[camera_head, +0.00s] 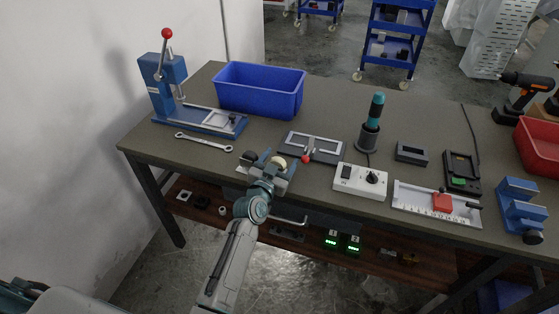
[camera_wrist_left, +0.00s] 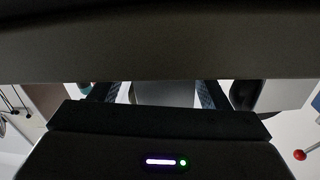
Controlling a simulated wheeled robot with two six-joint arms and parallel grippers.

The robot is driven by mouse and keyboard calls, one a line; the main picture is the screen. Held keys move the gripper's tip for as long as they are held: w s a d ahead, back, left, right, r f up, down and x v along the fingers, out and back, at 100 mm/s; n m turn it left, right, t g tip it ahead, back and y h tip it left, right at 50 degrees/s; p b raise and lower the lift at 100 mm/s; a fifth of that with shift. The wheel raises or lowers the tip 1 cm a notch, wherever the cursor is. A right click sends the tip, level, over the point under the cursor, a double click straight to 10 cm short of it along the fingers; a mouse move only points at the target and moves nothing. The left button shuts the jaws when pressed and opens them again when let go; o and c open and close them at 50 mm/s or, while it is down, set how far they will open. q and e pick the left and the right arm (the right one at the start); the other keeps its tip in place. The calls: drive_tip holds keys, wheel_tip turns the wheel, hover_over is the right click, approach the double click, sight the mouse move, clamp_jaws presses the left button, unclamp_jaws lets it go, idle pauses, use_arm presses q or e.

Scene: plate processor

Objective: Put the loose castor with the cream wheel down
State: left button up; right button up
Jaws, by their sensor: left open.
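The castor with the cream wheel (camera_head: 279,162) is at the front edge of the workbench, at my left gripper (camera_head: 276,161). The gripper is open, its fingers on either side of the wheel. I cannot tell whether they touch it or what the castor rests on. A second castor with a dark wheel (camera_head: 248,157) stands just left of the gripper. In the left wrist view the fingers (camera_wrist_left: 155,93) are apart with a pale grey surface between them; a dark shape hides most of that view. My right gripper is not in view.
Close behind is a grey clamp fixture (camera_head: 325,150) with a red knob. A white control box (camera_head: 360,181) stands to the right. A wrench (camera_head: 203,142), a blue bin (camera_head: 259,88) and a lever press (camera_head: 166,85) are left and behind. Bare bench (camera_head: 170,160) lies at the left front.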

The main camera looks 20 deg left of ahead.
use_arm(q)
drive_tip(key=shift+f, duration=0.1)
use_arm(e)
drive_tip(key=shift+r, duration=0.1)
use_arm(q)
drive_tip(key=shift+s+a+f, duration=0.1)
drive_tip(key=shift+s+f, duration=0.05)
drive_tip(key=shift+s, duration=0.4)
drive_tip(key=s+a+b, duration=0.1)
drive_tip(key=s+b, duration=0.1)
drive_tip(key=s, duration=0.7)
drive_tip(key=shift+s, duration=0.3)
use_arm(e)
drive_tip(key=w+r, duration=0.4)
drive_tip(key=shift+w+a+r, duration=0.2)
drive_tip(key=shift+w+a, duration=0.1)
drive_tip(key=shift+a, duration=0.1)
